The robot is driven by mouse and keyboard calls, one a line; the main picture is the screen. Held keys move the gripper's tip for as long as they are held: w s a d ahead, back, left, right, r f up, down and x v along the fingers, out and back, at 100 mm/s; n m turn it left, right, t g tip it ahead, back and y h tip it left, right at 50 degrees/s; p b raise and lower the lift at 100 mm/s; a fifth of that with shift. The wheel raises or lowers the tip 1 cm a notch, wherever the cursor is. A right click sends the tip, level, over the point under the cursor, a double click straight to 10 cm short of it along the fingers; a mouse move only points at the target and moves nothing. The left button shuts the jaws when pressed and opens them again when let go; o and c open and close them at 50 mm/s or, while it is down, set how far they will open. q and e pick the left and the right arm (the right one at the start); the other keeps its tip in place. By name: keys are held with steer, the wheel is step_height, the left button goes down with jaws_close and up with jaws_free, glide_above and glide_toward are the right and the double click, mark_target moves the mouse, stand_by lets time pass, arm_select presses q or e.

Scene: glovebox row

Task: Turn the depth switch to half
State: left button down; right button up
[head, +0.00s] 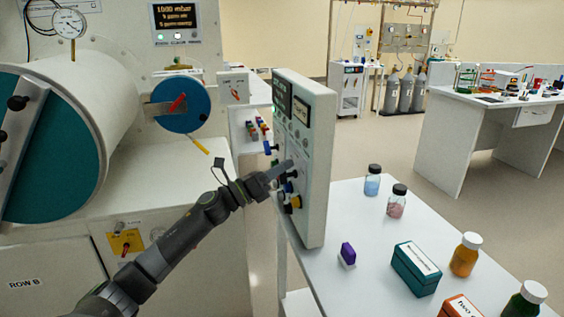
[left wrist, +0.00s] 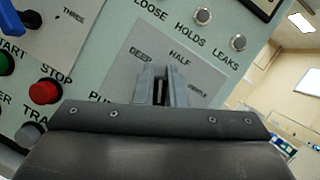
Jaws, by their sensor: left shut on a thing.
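The depth switch sits on a grey plate (left wrist: 125,75) of the upright control panel (head: 310,150). In the left wrist view the plate reads DEEP, HALF and a third word too blurred to read. My left gripper (head: 284,168) is up against the panel face. In the left wrist view its fingers (left wrist: 161,87) are close together, just below DEEP and HALF, shut on the depth switch. The fingers hide the knob, so I cannot tell which word it points to. My right gripper is out of view.
A green button, a red STOP button (left wrist: 45,91) and several round indicators (left wrist: 204,16) surround the plate. The panel stands on a white table (head: 362,225) with a purple block (head: 347,252), boxes and bottles. A glovebox (head: 90,120) is at the left.

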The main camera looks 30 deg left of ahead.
arm_select(q)
steer(key=c, duration=1.5)
jaws_free()
steer(key=b+v, duration=0.1)
steer(key=v, duration=1.6)
steer(key=shift+s+a+f, duration=0.1)
steer(key=shift+s, duration=0.1)
